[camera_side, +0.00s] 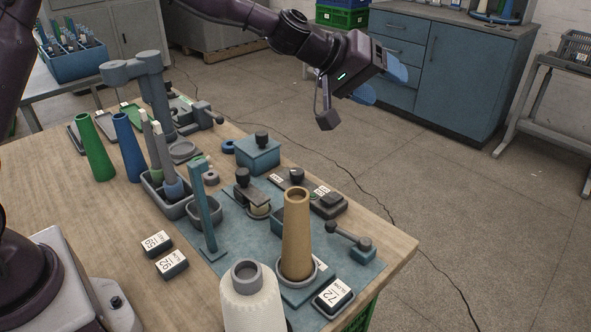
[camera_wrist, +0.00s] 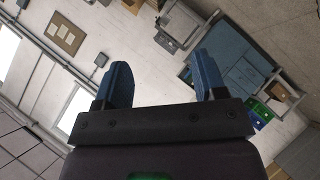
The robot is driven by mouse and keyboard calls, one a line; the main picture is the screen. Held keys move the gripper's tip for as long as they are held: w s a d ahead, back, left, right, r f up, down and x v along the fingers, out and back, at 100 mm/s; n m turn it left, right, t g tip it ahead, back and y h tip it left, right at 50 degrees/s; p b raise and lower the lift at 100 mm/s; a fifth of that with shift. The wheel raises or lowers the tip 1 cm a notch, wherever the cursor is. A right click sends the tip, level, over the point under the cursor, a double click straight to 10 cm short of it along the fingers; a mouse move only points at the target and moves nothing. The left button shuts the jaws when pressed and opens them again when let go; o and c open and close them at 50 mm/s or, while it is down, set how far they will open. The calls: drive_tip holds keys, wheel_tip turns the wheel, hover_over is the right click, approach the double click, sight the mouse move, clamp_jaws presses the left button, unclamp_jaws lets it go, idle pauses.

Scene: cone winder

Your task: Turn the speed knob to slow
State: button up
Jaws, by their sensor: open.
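In the side view a dark round knob (camera_side: 297,175) sits on a flat plate at the back right of the teal mat, with a small white label (camera_side: 277,179) on its left and another label (camera_side: 322,191) on its right. The labels are too small to read, so I cannot tell its setting or be sure it is the speed knob. A second dark knob (camera_side: 262,138) tops a teal box (camera_side: 258,155). My gripper (camera_side: 382,82) is open and empty, high above and beyond the table's back right edge. Its two blue fingers also show apart in the wrist view (camera_wrist: 165,80).
A tall tan cone (camera_side: 296,235) and a white yarn cone (camera_side: 251,300) stand at the front. A small lever (camera_side: 350,240) is at the right. Green (camera_side: 95,148) and blue (camera_side: 129,147) cones and a grey post stand at the left. Air around my gripper is clear.

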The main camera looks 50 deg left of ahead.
drive_tip(key=w+a+f+n+t+y, duration=0.2)
drive_tip(key=w+a+f+n+y, duration=0.4)
drive_tip(key=w+a+n, duration=0.45)
drive_tip(key=n+g, duration=0.6)
drive_tip(key=g, duration=0.6)
hover_over(296, 170)
wheel_tip(296, 170, down, 12)
drive_tip(key=r, duration=0.1)
drive_tip(key=shift+m, duration=0.25)
wheel_tip(296, 170, down, 13)
drive_tip(key=shift+s+r, duration=0.1)
drive_tip(key=c, duration=0.9)
